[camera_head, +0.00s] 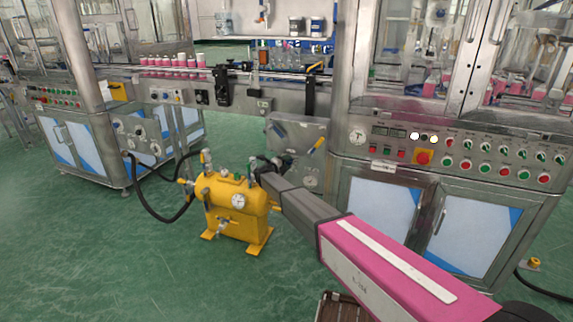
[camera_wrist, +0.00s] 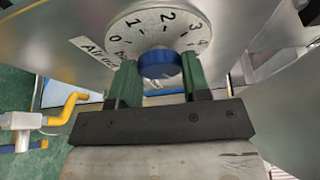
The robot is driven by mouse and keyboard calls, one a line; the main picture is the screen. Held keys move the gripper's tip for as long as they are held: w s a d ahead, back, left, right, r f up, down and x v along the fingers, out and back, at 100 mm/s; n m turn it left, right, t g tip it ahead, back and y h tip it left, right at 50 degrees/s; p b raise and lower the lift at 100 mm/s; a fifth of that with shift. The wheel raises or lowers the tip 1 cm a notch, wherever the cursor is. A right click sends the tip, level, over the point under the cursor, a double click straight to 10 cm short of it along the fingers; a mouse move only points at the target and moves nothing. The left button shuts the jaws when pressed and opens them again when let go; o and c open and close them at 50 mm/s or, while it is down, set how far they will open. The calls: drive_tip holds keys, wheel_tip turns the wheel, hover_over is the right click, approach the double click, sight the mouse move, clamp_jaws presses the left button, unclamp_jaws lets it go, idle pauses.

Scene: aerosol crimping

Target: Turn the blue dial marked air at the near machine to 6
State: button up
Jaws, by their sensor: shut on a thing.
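The blue dial (camera_wrist: 160,64) is in the upper middle of the wrist view. It sits on a round pale scale plate (camera_wrist: 150,25) where 0, 1, 2, 3 and part of a further number show. A white label (camera_wrist: 92,46) beginning "Air" is left of the plate. My gripper (camera_wrist: 160,75) has a green finger on each side of the dial and is shut on it. No pointer mark on the dial can be made out. In the head view my gripper (camera_head: 262,166) is at the near machine's front, beside the yellow tank, and the dial is hidden there.
The yellow tank (camera_head: 228,208) with a gauge and a black hose (camera_head: 160,213) stands left of my gripper. A steel box (camera_head: 297,134) is behind it. A cabinet with a button panel (camera_head: 480,160) is to the right. The green floor at left is clear.

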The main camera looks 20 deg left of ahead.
drive_tip(key=o, duration=0.9)
drive_tip(key=v, duration=1.1)
